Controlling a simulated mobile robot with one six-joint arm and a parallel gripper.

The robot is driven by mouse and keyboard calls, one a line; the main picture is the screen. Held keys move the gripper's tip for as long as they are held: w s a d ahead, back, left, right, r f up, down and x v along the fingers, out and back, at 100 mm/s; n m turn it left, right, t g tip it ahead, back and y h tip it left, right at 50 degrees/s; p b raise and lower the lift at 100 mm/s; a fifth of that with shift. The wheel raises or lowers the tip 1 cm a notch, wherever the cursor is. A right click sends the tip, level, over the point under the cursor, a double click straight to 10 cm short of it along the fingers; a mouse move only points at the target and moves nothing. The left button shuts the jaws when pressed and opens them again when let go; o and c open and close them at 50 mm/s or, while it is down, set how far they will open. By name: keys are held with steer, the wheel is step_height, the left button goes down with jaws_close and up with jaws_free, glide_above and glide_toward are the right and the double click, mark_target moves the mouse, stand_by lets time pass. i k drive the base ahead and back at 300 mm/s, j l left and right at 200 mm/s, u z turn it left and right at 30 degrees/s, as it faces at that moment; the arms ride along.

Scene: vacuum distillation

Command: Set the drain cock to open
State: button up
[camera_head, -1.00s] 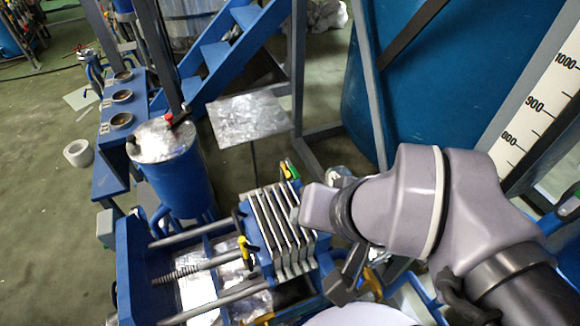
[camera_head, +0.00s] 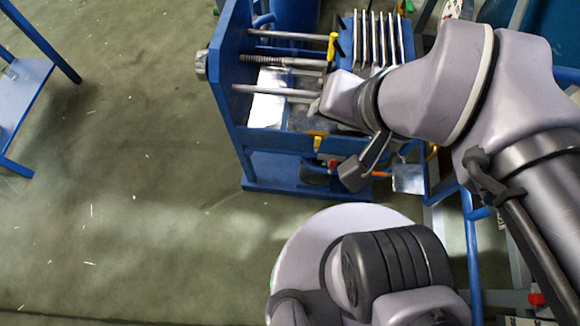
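The blue press frame (camera_head: 232,75) with metal rods and a stack of pale plates stands at top centre. A small yellow handle (camera_head: 318,143) shows on its near side, and a second yellow handle (camera_head: 332,46) stands up by the plates. I cannot tell which, if either, is the drain cock, nor its setting. My arm comes in from the right over the press. My gripper (camera_head: 363,165) shows only as a dark part below the wrist, near the press's near side and right of the lower yellow handle. Its fingertips are not clear.
A blue stand (camera_head: 28,90) is at the far left. Blue pipework (camera_head: 472,255) and a grey box (camera_head: 408,179) lie right of the press. Open green floor (camera_head: 130,190) fills the left and lower left. My own base fills the bottom centre.

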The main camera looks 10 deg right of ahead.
mark_target(317, 140)
steer(key=k+j, duration=0.1)
steer(key=j, duration=0.45)
steer(key=k+j, duration=0.1)
steer(key=j, duration=0.4)
steer(key=k+j, duration=0.1)
steer(key=j, duration=0.45)
